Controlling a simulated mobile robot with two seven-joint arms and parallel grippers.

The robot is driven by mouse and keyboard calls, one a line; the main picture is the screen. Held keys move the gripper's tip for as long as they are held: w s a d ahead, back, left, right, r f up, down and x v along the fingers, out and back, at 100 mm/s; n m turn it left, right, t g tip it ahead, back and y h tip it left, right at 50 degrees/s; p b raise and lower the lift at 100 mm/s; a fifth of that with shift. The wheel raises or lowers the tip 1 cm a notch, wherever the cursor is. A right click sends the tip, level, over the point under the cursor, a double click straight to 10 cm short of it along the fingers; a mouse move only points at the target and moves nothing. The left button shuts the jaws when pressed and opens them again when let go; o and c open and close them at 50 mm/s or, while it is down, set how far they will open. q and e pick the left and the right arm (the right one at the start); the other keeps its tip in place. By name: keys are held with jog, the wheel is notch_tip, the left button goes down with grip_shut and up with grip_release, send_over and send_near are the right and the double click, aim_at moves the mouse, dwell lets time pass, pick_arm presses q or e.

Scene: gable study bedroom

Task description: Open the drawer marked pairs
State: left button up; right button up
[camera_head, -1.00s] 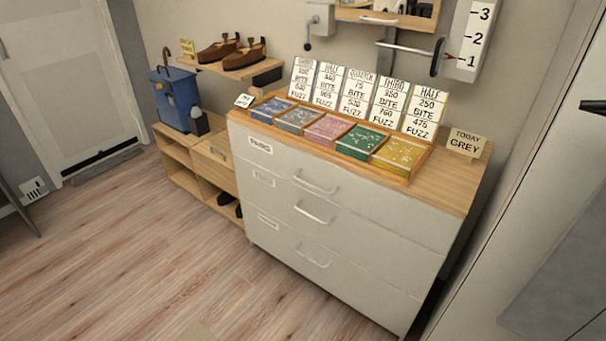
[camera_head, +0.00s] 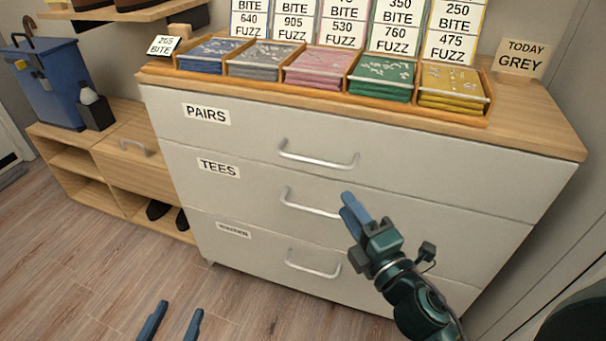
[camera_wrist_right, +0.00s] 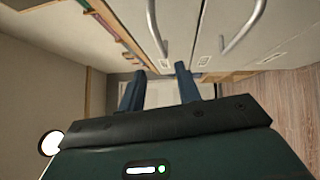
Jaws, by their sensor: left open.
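The drawer marked PAIRS (camera_head: 250,132) is the top one of the white chest and looks closed, its front in line with those below. Its label (camera_head: 206,114) is at the upper left. Its curved metal handle (camera_head: 318,160) also shows in the right wrist view (camera_wrist_right: 153,28). My right gripper (camera_head: 352,212) is in front of the chest, lower and to the right of this handle in the head view. Its fingers stand apart and empty in the right wrist view (camera_wrist_right: 158,80). My left gripper (camera_head: 172,320) is open and empty over the floor at the bottom edge.
The TEES drawer (camera_head: 260,185) and a third drawer (camera_head: 250,245) lie below, each with a handle. A wooden tray (camera_head: 330,91) of coloured stacks sits on the chest top. A low wooden shelf (camera_head: 110,150) stands to the left. Floor in front is clear.

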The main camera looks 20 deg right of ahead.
aim_at(316, 160)
jog(key=x, duration=1.3)
jog(key=shift+w+a+p, duration=0.1)
jog(key=shift+w+p, duration=0.15)
jog(key=shift+p, duration=0.15)
jog(key=shift+n, duration=0.3)
grip_shut()
